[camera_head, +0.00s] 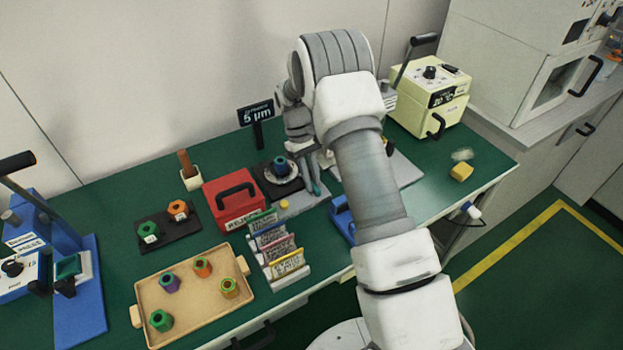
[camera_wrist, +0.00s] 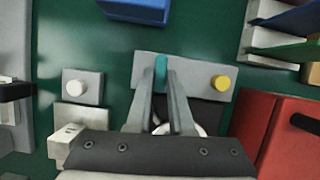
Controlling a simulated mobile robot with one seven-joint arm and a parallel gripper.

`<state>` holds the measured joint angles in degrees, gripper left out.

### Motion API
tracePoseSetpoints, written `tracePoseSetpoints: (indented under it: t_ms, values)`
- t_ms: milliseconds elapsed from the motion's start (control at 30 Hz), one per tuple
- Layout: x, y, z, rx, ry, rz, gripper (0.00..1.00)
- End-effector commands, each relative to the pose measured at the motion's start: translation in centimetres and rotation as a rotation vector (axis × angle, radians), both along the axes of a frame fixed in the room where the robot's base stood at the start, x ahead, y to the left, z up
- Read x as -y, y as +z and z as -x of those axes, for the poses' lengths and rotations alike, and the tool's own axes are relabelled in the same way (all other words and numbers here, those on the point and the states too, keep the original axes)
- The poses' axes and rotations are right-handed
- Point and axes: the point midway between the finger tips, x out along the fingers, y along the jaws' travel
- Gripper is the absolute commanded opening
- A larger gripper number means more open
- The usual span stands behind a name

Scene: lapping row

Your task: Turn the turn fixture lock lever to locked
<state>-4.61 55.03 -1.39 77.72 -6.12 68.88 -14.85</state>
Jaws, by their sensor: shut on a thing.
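The lock lever is a teal bar; its end shows between my fingertips in the wrist view (camera_wrist: 161,68) and beside my gripper in the head view (camera_head: 315,187). It sits over a grey plate (camera_wrist: 198,68) with a yellow knob (camera_wrist: 220,82) at one end. My gripper (camera_wrist: 161,82) is shut on the lever, with one finger on each side. Behind the fingers a pale round disc and a dark base are partly hidden. In the head view the fixture has a dark base, a pale disc (camera_head: 268,174) and a dark blue part (camera_head: 281,164) on it.
A red box with a black handle (camera_head: 233,202) stands close by the fixture. A card rack (camera_head: 275,245), a wooden tray (camera_head: 190,325) with several nuts, and a cream machine (camera_head: 425,105) share the green bench. A grey block with a white knob (camera_wrist: 76,88) is left in the wrist view.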

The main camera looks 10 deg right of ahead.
Motion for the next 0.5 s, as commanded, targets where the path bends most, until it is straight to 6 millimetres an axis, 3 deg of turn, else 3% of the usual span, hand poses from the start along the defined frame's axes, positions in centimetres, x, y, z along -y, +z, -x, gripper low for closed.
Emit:
tracePoseSetpoints:
  t_ms: [500]
  values:
    - [0.02, 0.0, -0.06, 0.002, -0.082, -0.001, 0.0]
